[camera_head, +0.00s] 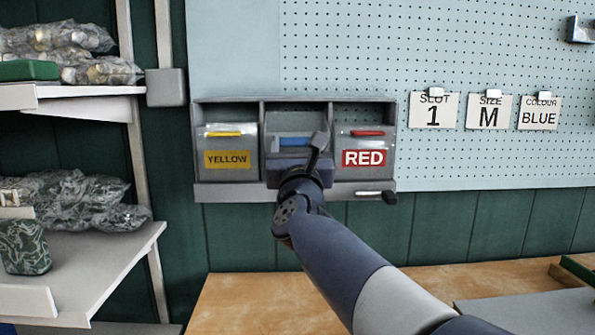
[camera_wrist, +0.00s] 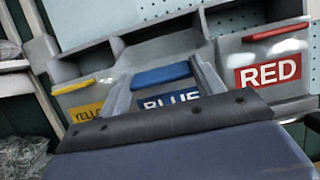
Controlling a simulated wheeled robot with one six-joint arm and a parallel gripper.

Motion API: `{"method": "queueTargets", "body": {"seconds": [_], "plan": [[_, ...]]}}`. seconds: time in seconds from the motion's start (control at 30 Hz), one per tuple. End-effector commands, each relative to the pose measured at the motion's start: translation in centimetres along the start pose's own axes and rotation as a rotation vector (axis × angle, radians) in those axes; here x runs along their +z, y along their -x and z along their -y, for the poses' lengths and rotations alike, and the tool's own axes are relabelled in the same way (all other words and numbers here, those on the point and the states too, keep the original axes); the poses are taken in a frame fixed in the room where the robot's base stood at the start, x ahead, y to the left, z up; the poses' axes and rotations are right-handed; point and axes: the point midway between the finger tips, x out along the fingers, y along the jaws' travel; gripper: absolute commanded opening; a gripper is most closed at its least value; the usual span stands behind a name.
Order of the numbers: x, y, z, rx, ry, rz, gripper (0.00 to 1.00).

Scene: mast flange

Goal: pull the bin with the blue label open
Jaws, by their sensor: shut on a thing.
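The bin with the blue label (camera_wrist: 172,98) is the middle one of three in a grey rack (camera_head: 295,190). Its blue handle (camera_head: 294,142) also shows in the wrist view (camera_wrist: 160,75), between the two fingers of my gripper (camera_wrist: 162,80). My gripper (camera_head: 298,150) is shut on this handle. The blue handle sits lower than the yellow and red ones in the head view, and a gap shows above and behind it, so this bin appears partly out. My wrist hides its label in the head view and the label's lower part in the wrist view.
The yellow-label bin (camera_head: 228,160) is on the left and the red-label bin (camera_head: 363,158) on the right, both appearing closed. A small lever (camera_head: 378,194) sticks out at the rack's lower right. Cards reading SLOT 1, SIZE M and COLOUR BLUE (camera_head: 539,115) hang on the pegboard.

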Motion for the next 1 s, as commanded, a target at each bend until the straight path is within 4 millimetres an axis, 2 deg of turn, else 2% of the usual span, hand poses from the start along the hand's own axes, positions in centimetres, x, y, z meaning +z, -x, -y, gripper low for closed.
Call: {"method": "queueTargets", "body": {"seconds": [0.03, 0.13, 1.0], "plan": [[-0.9, 0.5, 0.0, 0.0, -0.002, 0.018, 0.23], [-0.9, 0.8, 0.0, 0.0, -0.002, 0.047, 0.23], [-0.6, 1.6, 0.0, -0.001, -0.002, 0.153, 0.23]]}}
